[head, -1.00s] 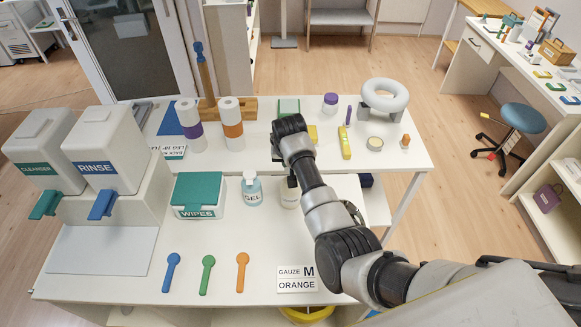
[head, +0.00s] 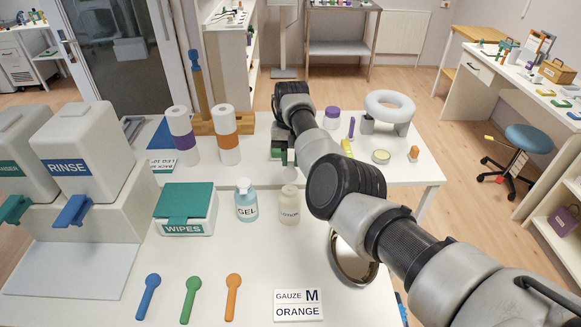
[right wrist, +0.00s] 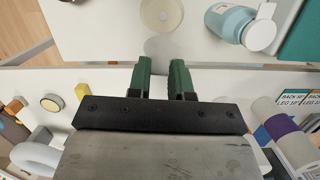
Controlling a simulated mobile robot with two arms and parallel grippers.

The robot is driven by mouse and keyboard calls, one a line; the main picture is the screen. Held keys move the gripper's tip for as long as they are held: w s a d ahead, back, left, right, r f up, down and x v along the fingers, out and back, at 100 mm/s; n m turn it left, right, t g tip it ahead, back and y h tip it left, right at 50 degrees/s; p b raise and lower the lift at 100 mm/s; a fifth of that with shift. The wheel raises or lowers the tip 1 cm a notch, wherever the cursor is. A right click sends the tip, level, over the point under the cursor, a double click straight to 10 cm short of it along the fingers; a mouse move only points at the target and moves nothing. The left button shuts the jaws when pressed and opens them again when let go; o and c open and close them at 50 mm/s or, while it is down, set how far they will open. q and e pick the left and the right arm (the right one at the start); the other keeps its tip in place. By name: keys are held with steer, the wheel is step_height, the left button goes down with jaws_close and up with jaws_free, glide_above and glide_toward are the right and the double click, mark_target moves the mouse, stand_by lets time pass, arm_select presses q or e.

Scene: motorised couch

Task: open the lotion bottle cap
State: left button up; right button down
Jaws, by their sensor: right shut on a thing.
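The lotion bottle (head: 289,207), a cream cylinder, stands upright on the near white table, right of the gel bottle. Its narrow top shows no cap in the head view. In the right wrist view the bottle (right wrist: 161,14) is seen from above, a pale disc with a small round neck. My right gripper (head: 284,157) is beyond the bottle, near the seam with the back table. Its green fingers (right wrist: 160,72) are shut on a small pale thing, apparently the lotion bottle cap, mostly hidden between them. My left gripper is not in view.
The gel bottle (head: 246,204) and wipes box (head: 184,212) stand left of the lotion bottle. A shiny round basin (head: 352,262) lies to the right, under my arm. Rolls, a purple-lidded jar (head: 332,117) and a grey ring (head: 389,107) stand on the back table.

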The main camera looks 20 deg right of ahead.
steer(key=shift+s+f+b, duration=0.1)
steer(key=shift+f+b, duration=0.2)
steer(key=shift+f, duration=0.05)
steer(key=c, duration=1.4)
jaws_free()
steer(key=o, duration=0.4)
steer(key=shift+r, duration=0.1)
steer(key=shift+r, duration=0.1)
